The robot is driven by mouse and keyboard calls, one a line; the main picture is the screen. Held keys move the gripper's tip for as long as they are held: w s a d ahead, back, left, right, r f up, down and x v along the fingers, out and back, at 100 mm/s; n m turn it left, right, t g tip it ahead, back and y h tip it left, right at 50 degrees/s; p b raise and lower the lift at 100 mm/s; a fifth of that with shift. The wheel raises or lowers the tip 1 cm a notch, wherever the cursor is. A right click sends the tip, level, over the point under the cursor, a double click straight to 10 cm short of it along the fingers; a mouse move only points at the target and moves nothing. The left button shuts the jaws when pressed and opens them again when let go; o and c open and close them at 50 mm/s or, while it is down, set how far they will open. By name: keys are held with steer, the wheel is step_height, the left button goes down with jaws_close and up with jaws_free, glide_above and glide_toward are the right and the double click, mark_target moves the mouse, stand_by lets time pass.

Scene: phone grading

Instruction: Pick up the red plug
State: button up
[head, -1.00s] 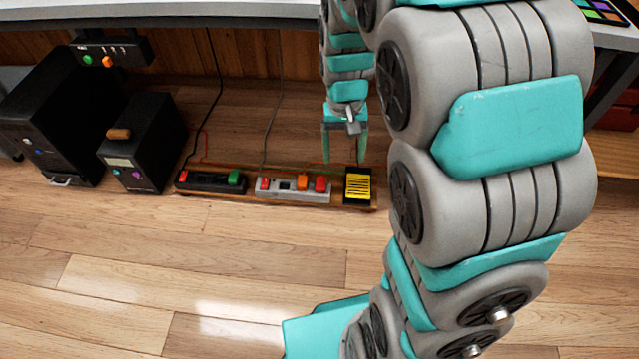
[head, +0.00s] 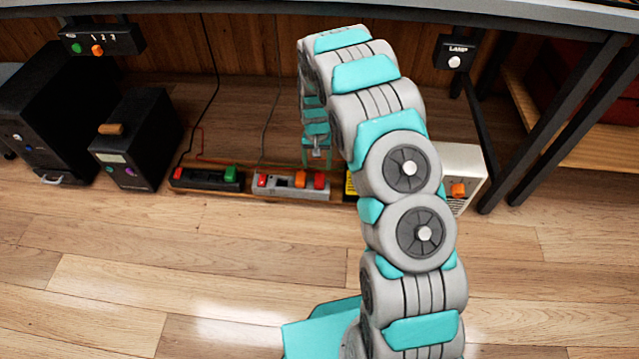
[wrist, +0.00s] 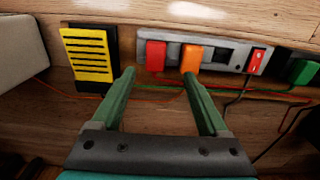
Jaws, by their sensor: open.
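The red plug (head: 320,181) sits at the right end of a grey power strip (head: 285,193) on the floor. In the wrist view the red plug (wrist: 156,57) appears just beyond my fingertips, in line with the gap between them. An orange plug (head: 301,180) sits beside it in the same strip; in the wrist view this orange plug (wrist: 191,58) is close to the tip of my right-hand finger. My gripper (wrist: 158,76) is open and empty. In the head view my gripper (head: 316,162) hangs above the plugs, its fingertips partly hard to make out.
A black strip (head: 205,182) with a green plug lies left of the grey one. A black and yellow box (wrist: 88,55) stands beside the red plug. Thin cables run behind the strips. Dark cabinets (head: 140,140) stand left; the floor in front is clear.

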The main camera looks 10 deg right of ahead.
mark_target(320, 179)
step_height(320, 179, down, 3)
steer(key=shift+r, duration=0.1)
steer(key=shift+s+d+f, duration=0.1)
steer(key=shift+d+f, duration=0.1)
steer(key=shift+f, duration=1.1)
steer(key=shift+s+d+f, duration=0.1)
steer(key=shift+d+f, duration=0.05)
steer(key=shift+f, duration=1.1)
steer(key=shift+c, duration=0.4)
jaws_close()
